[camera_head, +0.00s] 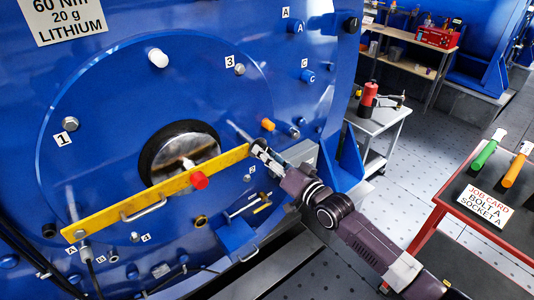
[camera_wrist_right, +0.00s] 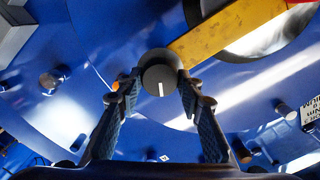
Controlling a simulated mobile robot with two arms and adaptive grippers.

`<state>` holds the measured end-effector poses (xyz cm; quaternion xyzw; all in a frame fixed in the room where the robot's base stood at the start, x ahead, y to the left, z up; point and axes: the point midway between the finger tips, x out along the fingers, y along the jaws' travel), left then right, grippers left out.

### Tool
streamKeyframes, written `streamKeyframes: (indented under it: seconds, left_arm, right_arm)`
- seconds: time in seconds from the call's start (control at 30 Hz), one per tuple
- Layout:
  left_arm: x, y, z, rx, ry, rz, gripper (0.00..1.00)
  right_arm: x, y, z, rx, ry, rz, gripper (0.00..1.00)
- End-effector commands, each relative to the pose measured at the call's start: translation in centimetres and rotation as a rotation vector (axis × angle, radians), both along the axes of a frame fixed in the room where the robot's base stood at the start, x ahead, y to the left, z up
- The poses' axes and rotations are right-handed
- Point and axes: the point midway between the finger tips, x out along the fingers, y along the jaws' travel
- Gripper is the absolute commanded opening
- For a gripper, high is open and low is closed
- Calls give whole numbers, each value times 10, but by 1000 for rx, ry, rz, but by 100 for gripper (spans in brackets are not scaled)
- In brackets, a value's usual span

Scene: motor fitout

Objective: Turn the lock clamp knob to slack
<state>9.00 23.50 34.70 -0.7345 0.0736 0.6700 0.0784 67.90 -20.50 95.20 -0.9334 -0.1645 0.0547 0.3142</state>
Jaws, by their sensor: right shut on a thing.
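The lock clamp knob, a round black knob (camera_wrist_right: 160,78) with a white pointer line, sits at the end of the yellow bar (camera_wrist_right: 215,38) in the right wrist view. The line points toward the bottom of that view. My right gripper (camera_wrist_right: 155,88) has its two fingers on either side of the knob, shut on it. In the head view my right gripper (camera_head: 260,149) is at the right end of the yellow bar (camera_head: 160,206), and its fingers largely hide the knob. My left gripper is not in view.
A red-edged table (camera_head: 440,203) and a white cart (camera_head: 378,118) stand to the right.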

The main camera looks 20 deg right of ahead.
Motion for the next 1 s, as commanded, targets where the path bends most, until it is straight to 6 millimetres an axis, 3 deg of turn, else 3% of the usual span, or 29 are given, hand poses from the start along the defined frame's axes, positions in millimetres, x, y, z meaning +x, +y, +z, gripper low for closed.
streamKeyframes:
  seconds: [0.5,1.0]
  left_arm:
    - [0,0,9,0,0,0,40]
    - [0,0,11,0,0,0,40]
  right_arm:
    - [-1,1,-3,-374,-128,1,10]
    - [-1,1,-4,-481,-167,1,10]
